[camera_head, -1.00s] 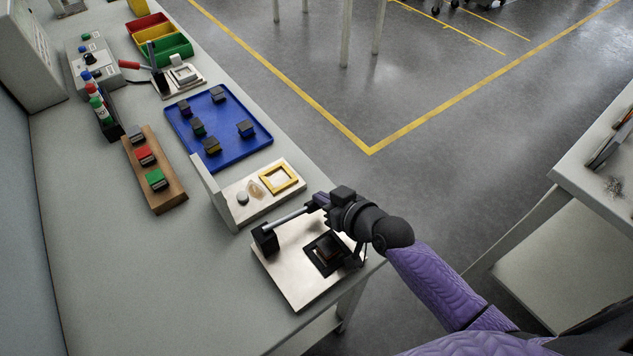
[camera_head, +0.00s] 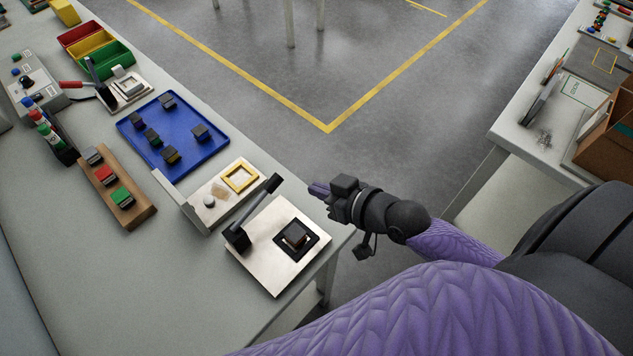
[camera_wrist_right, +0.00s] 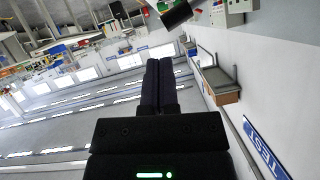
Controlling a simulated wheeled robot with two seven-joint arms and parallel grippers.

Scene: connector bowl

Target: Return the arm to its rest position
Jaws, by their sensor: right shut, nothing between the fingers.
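My right gripper (camera_head: 319,190) is shut and empty in the head view. It is beyond the table's right edge, to the right of the metal plate fixture and apart from it. Its closed dark fingers also show in the right wrist view (camera_wrist_right: 157,85), pointing away from the table. The purple right arm (camera_head: 440,310) comes in from the lower right. My left gripper is not in view.
The fixture plate (camera_head: 265,262) has a raised lever (camera_head: 258,210) and a dark block (camera_head: 296,235) in its socket. Behind it are a yellow-framed plate (camera_head: 225,195), a blue tray (camera_head: 180,155) with several blocks and a wooden rack (camera_head: 140,210). Another table (camera_head: 520,140) stands at right.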

